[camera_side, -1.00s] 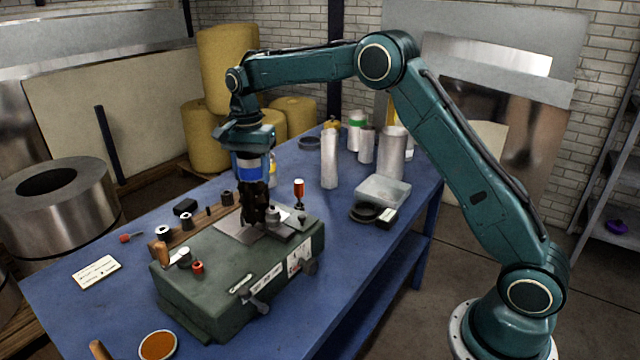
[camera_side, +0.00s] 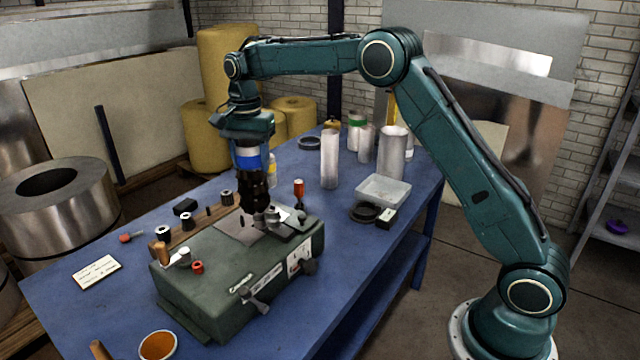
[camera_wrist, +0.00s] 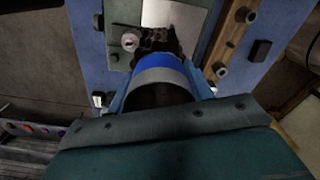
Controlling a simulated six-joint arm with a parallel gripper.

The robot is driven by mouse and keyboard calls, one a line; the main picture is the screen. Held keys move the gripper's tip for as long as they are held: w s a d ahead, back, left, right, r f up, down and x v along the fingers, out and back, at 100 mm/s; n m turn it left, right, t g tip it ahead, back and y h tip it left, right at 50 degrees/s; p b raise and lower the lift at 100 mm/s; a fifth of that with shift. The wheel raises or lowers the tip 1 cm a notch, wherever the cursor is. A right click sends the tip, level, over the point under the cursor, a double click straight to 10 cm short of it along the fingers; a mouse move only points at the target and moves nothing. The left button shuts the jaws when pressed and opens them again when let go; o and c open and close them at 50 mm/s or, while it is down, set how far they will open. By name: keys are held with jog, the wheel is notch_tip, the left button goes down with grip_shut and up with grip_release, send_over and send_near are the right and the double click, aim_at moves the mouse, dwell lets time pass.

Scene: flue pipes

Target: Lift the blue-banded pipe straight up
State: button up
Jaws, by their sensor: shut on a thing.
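The blue-banded pipe (camera_side: 250,159) hangs upright under my gripper (camera_side: 247,145), over the green machine (camera_side: 230,268) in the side view. My gripper is shut on it. In the wrist view the pipe (camera_wrist: 166,76) shows its blue band and grey rim between the two light-blue fingers of my gripper (camera_wrist: 162,92). A dark, jagged mass (camera_side: 258,191) shows directly below the band; I cannot tell whether it belongs to the pipe. Its lower end is close above the machine's top plate, and I cannot tell whether it touches.
A grey knob (camera_side: 268,216) and a red-handled tool (camera_side: 299,189) stand close by on the right. A wooden rack (camera_side: 203,226) lies behind the machine.

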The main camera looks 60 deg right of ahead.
aim_at(248, 141)
jog(key=shift+r, duration=2.15)
jog(key=shift+r, duration=0.4)
jog(key=shift+d, duration=0.1)
